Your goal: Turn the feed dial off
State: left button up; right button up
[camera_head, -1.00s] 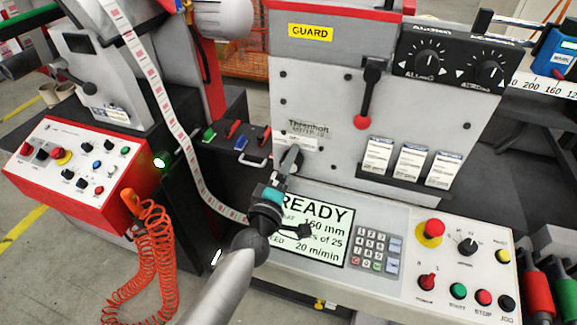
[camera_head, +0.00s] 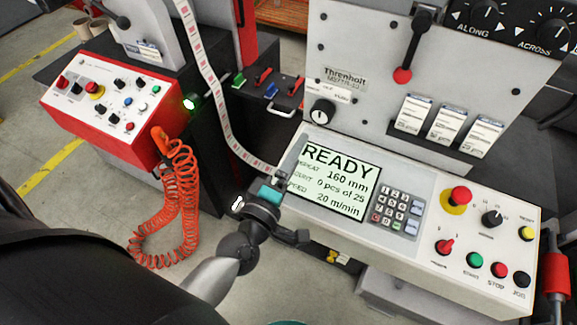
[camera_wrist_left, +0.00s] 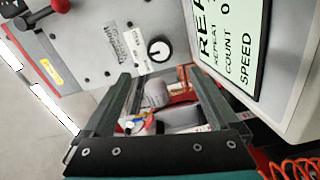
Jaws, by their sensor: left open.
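A round black dial (camera_head: 322,112) with a white pointer sits at the lower left of the grey upright panel. It also shows in the left wrist view (camera_wrist_left: 160,50), beyond the fingertips. Its small label is too small to read, so I cannot tell if it is the feed dial. Another black knob (camera_head: 491,218) with a scale is on the white console. My left gripper (camera_head: 280,180) is open, below and left of the panel dial, by the display's left edge. In the wrist view its fingers (camera_wrist_left: 158,74) stand apart, with nothing between them. My right gripper is not in view.
The display (camera_head: 335,180) reads READY. A keypad (camera_head: 399,211), red mushroom button (camera_head: 458,198) and several buttons share the console. A red-tipped lever (camera_head: 405,60) hangs above. A printed strip (camera_head: 215,95) and an orange coiled hose (camera_head: 170,205) are left of the gripper.

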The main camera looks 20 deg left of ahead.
pick_arm(q)
jog(key=shift+s, duration=1.4)
